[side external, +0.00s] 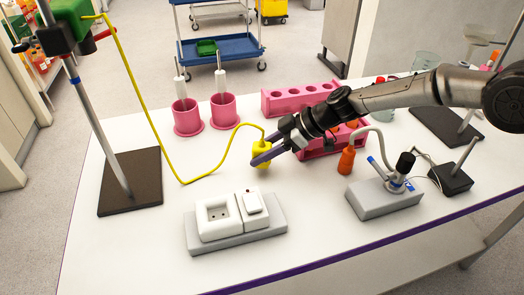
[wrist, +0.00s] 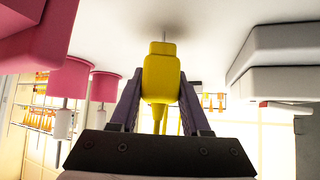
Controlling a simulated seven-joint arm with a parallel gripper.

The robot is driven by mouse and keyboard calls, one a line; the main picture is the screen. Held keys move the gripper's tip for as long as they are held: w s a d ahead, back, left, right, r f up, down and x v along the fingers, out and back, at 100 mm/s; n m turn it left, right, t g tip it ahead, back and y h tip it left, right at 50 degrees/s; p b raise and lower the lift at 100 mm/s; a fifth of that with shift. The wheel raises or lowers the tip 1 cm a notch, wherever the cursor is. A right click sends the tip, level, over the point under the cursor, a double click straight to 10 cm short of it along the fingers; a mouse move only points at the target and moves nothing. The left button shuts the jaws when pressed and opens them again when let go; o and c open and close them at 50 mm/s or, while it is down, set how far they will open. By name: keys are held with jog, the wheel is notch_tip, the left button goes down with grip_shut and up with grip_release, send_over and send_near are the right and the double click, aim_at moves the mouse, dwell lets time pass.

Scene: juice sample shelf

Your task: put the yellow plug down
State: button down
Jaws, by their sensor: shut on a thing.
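The yellow plug (side external: 262,152) is held between the fingers of my gripper (side external: 266,156), over the middle of the white table. In the wrist view the yellow plug (wrist: 161,75) sits between the two dark purple fingers of my gripper (wrist: 160,92), with a thin metal tip pointing away from its body. A yellow cable runs from the plug across the table to a green box (side external: 73,22) on a stand. I cannot tell whether the plug touches the table.
A white socket and switch (side external: 219,221) sit on a grey base in front. Pink holders (side external: 187,116) stand behind left, and pink racks (side external: 300,96) behind. An orange plug (side external: 347,161) and a grey device (side external: 384,200) are at right. The table left of the plug is mostly clear.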

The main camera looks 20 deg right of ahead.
jog(key=shift+f, duration=0.15)
jog(key=shift+c, duration=1.8)
grip_release()
jog(key=shift+d+r, duration=0.1)
jog(key=shift+r, duration=0.2)
jog(key=v, duration=1.1)
jog(key=shift+d+r, duration=0.25)
jog(key=shift+s, duration=0.15)
